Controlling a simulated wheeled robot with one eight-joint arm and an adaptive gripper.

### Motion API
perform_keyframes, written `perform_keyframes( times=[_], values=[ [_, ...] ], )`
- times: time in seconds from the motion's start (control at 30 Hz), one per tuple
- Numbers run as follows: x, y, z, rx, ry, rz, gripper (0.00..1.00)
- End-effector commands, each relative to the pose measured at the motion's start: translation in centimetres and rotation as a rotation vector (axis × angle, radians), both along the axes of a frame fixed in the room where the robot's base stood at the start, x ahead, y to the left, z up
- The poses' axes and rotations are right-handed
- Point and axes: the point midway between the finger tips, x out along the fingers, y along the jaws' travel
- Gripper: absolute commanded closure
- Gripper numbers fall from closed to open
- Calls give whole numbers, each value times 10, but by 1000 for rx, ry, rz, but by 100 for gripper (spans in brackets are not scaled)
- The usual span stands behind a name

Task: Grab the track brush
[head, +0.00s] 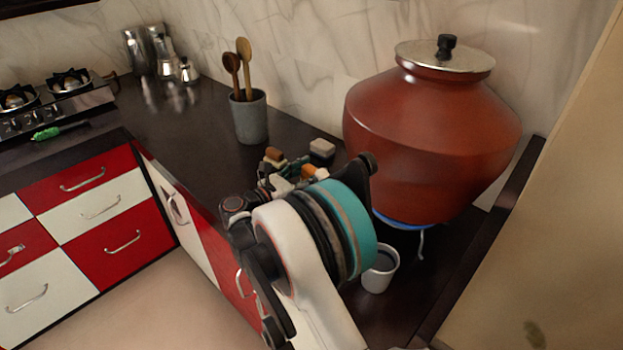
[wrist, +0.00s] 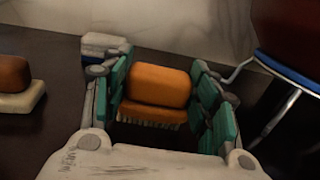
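An orange block-shaped brush (wrist: 158,86) with pale bristles along its lower front edge sits on the dark counter in the wrist view. I take it for the track brush. Its orange top shows small in the head view (head: 308,171), partly hidden by my gripper. My gripper (wrist: 163,92) is open, with its green-padded fingers on either side of the brush. The right finger stands a little apart from it; whether the left finger touches it I cannot tell. My gripper in the head view (head: 291,168) is largely hidden behind my wrist.
A brown-topped brush (wrist: 14,78) lies to the left, and a white and blue block (wrist: 104,46) stands behind. A large red-brown pot (head: 430,130) on a blue-rimmed stand is close on the right. A white cup (head: 380,272) and a grey utensil holder (head: 249,118) stand nearby.

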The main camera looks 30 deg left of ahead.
Motion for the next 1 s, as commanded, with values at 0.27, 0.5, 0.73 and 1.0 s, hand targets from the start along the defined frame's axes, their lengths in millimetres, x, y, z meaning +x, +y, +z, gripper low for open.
perform_keyframes(
  times=[0.27,0.5,0.73,1.0],
  values=[
    [0,0,0,0,0,0,72],
    [0,0,5,0,0,0,72],
    [0,0,34,0,0,0,72],
    [0,0,100,0,0,0,72]
  ],
)
